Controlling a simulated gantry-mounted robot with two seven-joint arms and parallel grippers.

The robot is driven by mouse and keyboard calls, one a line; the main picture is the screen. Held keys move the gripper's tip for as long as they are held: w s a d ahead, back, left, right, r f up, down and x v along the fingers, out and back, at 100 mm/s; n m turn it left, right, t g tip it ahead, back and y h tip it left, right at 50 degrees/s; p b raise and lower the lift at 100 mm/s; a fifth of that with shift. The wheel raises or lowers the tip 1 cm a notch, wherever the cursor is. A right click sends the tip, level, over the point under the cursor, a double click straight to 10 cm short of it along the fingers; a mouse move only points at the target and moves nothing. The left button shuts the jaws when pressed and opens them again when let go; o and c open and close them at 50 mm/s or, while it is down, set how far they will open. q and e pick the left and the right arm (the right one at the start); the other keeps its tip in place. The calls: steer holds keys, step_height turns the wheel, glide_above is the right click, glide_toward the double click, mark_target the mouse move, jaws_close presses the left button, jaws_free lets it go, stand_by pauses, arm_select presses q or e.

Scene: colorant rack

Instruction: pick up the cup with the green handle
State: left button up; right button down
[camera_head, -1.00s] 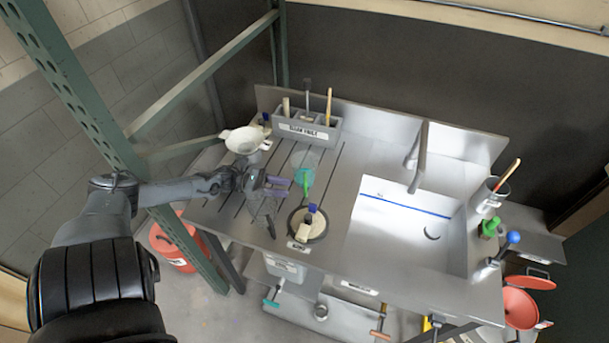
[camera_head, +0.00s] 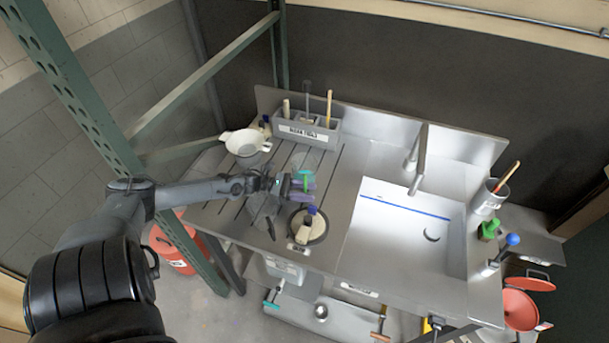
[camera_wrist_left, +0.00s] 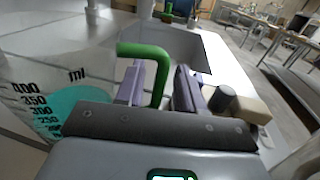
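The cup is clear with a green handle and black ml marks; in the left wrist view the cup (camera_wrist_left: 60,100) stands at the left with teal liquid inside. Its green handle (camera_wrist_left: 158,80) lies between the two lavender fingers of my left gripper (camera_wrist_left: 160,85), with a gap visible to the right finger. The gripper is open around the handle. In the head view my left gripper (camera_head: 303,187) covers part of the green handle (camera_head: 304,178), over the drainboard. The cup there is faint and partly hidden. My right gripper is in neither view.
A round dish (camera_head: 317,226) with small bottles sits close in front of the gripper. A white strainer-like bowl (camera_head: 242,142) and a grey tool caddy (camera_head: 305,132) stand behind. The sink (camera_head: 400,230) is to the right. A green rack post stands left of my arm.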

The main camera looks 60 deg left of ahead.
arm_select(q)
jaws_close()
steer(key=shift+r, duration=0.25)
stand_by(0.3)
